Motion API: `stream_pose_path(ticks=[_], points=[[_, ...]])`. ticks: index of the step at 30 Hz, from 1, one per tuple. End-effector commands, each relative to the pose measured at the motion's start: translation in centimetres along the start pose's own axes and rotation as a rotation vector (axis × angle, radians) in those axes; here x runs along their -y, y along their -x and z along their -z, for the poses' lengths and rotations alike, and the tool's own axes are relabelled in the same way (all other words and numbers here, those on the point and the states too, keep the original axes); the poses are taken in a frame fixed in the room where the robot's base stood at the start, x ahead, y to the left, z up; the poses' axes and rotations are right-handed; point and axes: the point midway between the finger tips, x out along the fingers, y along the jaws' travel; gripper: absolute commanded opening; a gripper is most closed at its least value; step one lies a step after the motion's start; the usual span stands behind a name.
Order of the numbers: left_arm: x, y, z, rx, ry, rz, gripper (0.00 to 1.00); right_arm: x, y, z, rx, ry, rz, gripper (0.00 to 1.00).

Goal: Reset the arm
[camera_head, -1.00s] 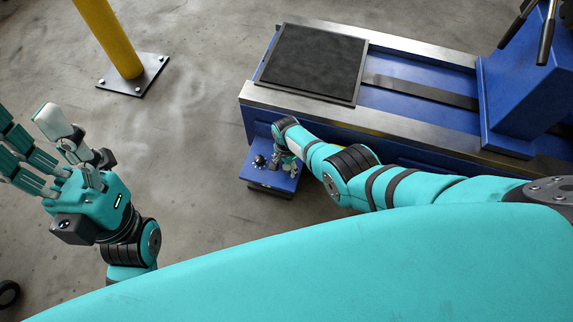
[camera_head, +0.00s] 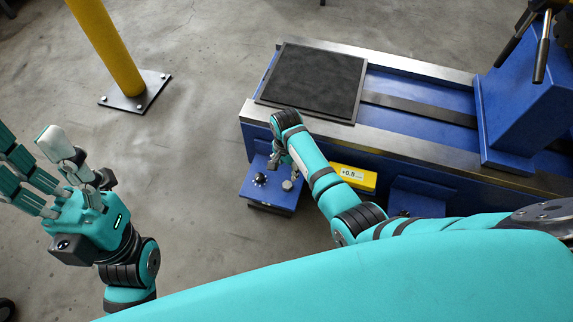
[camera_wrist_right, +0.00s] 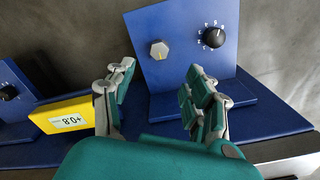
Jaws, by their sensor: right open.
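My right arm reaches in from the right in the head view. Its gripper (camera_head: 279,160) is over the blue control box (camera_head: 255,199) at the machine's near side. In the right wrist view the right gripper (camera_wrist_right: 160,82) is open and empty, its fingers apart in front of the blue panel (camera_wrist_right: 180,75). That panel carries a silver hexagonal knob (camera_wrist_right: 159,50) and a black dial (camera_wrist_right: 216,38). No finger visibly grips either one. My left gripper (camera_head: 50,165) is at the left, fingers spread, open and empty, over the floor.
The blue machine bed with steel rails (camera_head: 420,66) carries a black mat (camera_head: 315,78). A yellow display (camera_head: 353,176) sits on its side, reading about +0.8 in the wrist view. A yellow post (camera_head: 105,45) stands at the upper left. Floor between post and machine is clear.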

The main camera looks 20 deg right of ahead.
Motion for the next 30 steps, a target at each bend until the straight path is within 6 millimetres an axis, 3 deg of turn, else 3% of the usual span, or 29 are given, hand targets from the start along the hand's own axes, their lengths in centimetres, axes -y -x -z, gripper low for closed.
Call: stream_pose_path(ticks=[6,23,27,30], points=[[0.0,0.0,0.0,0.000,0.000,0.000,0.54,0.0,1.2,0.0,0.000,-0.001,0.000,0.54],[0.0,0.0,0.0,0.000,0.000,0.000,0.54,0.2,1.2,0.1,-0.007,0.007,0.019,0.54],[0.0,0.0,0.0,0.000,0.000,0.000,0.54,2.6,1.9,1.1,-0.079,0.094,0.200,0.54],[0.0,0.0,0.0,0.000,0.000,0.000,0.54,5.7,4.7,2.2,-0.208,0.224,0.455,0.54]])
